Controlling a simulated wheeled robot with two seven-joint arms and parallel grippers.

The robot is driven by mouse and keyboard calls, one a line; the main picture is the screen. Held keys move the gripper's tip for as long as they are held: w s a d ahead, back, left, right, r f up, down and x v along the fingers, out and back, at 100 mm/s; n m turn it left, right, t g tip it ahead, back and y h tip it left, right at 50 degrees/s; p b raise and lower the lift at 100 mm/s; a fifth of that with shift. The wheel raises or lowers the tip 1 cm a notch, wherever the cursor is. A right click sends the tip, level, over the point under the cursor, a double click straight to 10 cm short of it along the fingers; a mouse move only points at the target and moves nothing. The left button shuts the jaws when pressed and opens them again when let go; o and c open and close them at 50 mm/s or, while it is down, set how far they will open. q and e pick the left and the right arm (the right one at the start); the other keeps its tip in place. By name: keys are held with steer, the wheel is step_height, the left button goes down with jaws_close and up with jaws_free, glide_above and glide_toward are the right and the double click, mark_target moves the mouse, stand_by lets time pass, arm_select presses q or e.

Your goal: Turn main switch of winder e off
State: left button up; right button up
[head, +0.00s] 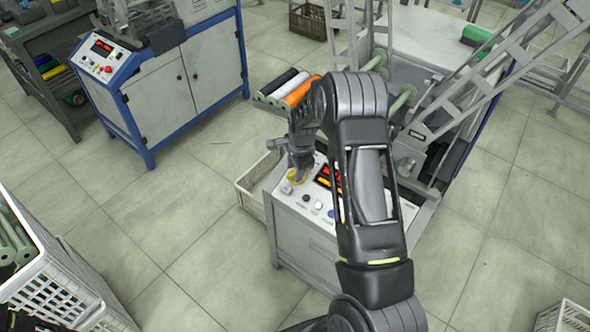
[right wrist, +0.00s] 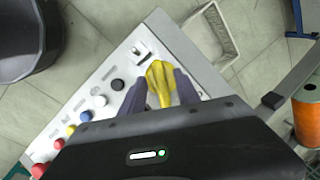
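The winder's control panel (head: 283,189) is on the front of the machine at the centre of the head view. Its main switch is a yellow handle, which shows in the right wrist view (right wrist: 160,82). My right gripper (head: 298,170) points down at the panel's left end. In the right wrist view, my right gripper's fingers (right wrist: 162,90) stand on both sides of the yellow handle and appear closed on it. The switch's base and any markings are hidden.
Black, white, blue, yellow and red buttons (right wrist: 100,101) line the panel beside the switch. Orange, white and black bobbins (head: 300,90) sit just behind. A white crate (head: 246,190) stands left of the winder. Another blue-framed machine (head: 165,95) is farther left.

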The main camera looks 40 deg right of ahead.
steer(key=shift+w+f, duration=0.15)
steer(key=shift+f, duration=0.35)
jaws_close()
stand_by(0.3)
